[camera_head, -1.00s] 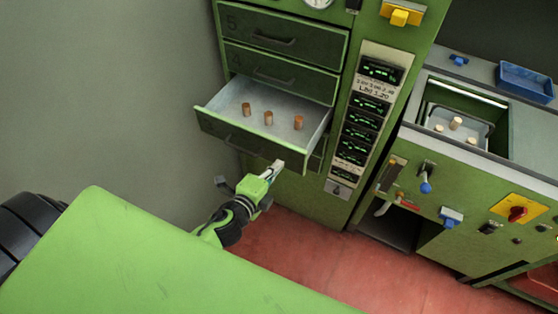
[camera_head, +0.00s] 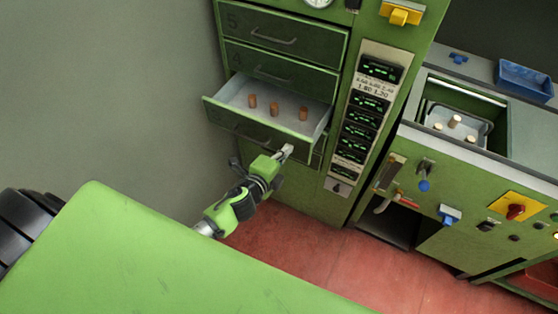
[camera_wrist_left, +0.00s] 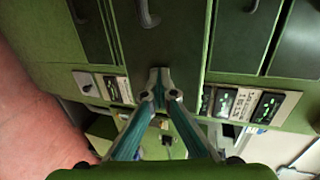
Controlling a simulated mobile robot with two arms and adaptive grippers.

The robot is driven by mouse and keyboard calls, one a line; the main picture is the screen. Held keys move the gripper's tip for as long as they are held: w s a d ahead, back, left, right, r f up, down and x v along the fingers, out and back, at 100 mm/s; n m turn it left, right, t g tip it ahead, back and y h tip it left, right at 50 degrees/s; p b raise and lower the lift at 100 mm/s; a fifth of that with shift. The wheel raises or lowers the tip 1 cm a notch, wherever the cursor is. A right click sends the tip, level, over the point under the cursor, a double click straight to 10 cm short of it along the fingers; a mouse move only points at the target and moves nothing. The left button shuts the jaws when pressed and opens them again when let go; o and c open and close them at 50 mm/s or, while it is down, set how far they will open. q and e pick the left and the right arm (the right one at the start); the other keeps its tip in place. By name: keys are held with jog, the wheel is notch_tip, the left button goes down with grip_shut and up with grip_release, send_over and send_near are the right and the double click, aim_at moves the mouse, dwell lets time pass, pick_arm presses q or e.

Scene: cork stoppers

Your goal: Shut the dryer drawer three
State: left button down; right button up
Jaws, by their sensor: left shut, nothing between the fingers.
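The open dryer drawer (camera_head: 225,111) is the one below the drawers marked 5 and 4; its own number is not readable. It is part way out, with three cork stoppers (camera_head: 274,107) upright on its pale floor. My left gripper (camera_head: 287,151) is shut and empty at the right part of the drawer's green front. In the left wrist view its closed fingertips (camera_wrist_left: 159,86) are at a green front panel (camera_wrist_left: 172,40) with a handle; I cannot tell for certain whether they touch it. My right gripper is not in view.
Shut drawers (camera_head: 280,73) sit above the open one. A panel of green displays (camera_head: 366,122) is to the right. Farther right is a green machine (camera_head: 470,205) with corks in its bin and a blue tray (camera_head: 525,80). Red floor (camera_head: 330,255) lies clear below.

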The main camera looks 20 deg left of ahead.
pick_arm(q)
jog(key=w, duration=0.4)
jog(key=w+b, duration=0.1)
jog(key=w, duration=0.4)
jog(key=w+d+b, duration=0.1)
jog(key=w, duration=0.4)
jog(key=shift+w+f, duration=0.1)
jog(key=shift+w, duration=0.1)
jog(key=shift+w+d+b, duration=0.1)
jog(key=shift+w+b, duration=0.3)
jog(key=shift+w, duration=0.25)
jog(key=shift+r, duration=0.25)
